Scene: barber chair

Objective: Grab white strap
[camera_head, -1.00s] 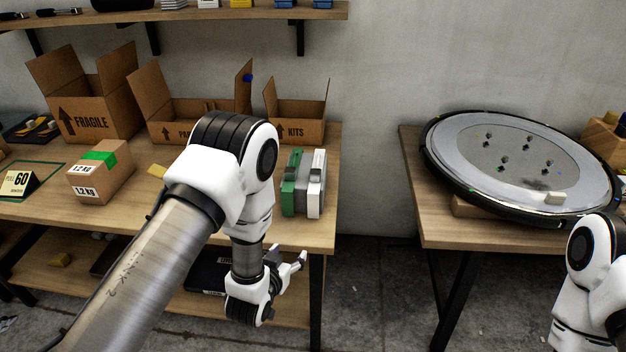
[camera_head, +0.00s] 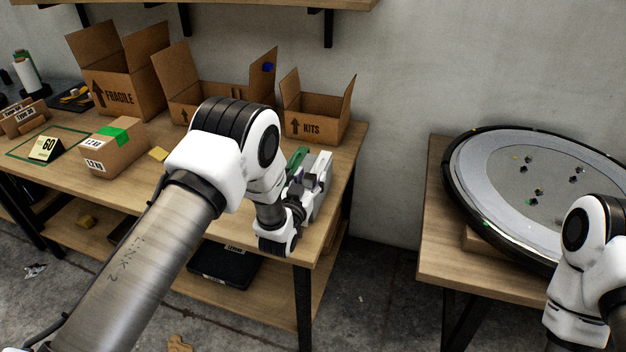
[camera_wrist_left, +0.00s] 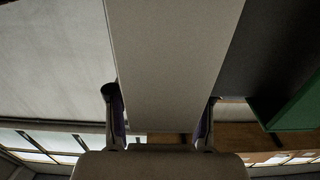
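The white strap (camera_head: 324,170) stands at the right end of the row of strap-like pieces near the right edge of the workbench. A green piece (camera_head: 298,157) stands to its left, partly hidden by my left arm. My left gripper (camera_head: 297,186) is low over the bench at the near side of these pieces. In the left wrist view, a broad pale piece (camera_wrist_left: 175,60) runs down between the two open fingers (camera_wrist_left: 161,118). I cannot tell whether the fingers touch it. My right arm shows at the lower right, but its gripper is out of view.
A KITS box (camera_head: 317,120) stands behind the straps, with further open cartons to the left. A taped carton (camera_head: 115,147) lies on the bench (camera_head: 60,170). A second table (camera_head: 440,250) with a round mirror-like disc (camera_head: 520,165) stands right, across a gap. A shelf (camera_head: 230,12) hangs above.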

